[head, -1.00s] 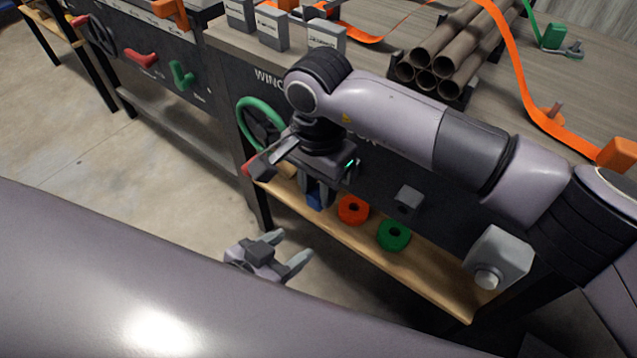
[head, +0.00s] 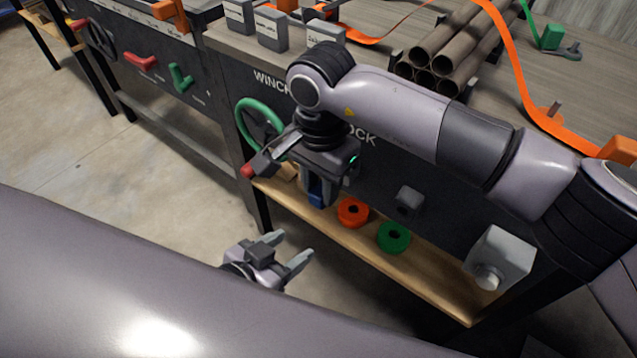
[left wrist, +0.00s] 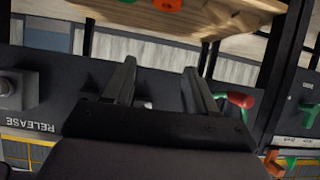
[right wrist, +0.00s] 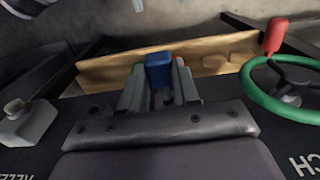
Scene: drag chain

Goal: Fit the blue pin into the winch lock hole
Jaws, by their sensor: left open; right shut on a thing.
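The blue pin (head: 317,190) is between the fingers of my right gripper (head: 320,198), in front of the dark panel lettered WINCH LOCK. In the right wrist view the blue pin (right wrist: 158,70) sticks out past the shut fingers (right wrist: 159,82). A small grey block (head: 408,200) with a dark opening is on the panel, right of my right gripper and apart from it. I cannot tell for sure whether that opening is the winch lock hole. My left gripper (head: 288,252) is open and empty, lower and in front of the shelf.
A green handwheel (head: 258,122) with a red knob is close left of my right gripper. Orange (head: 352,212) and green (head: 394,237) rings lie on the wooden shelf (head: 440,290). A grey box with a knob (head: 498,262) is at the right. Pipes (head: 455,45) lie on the bench top.

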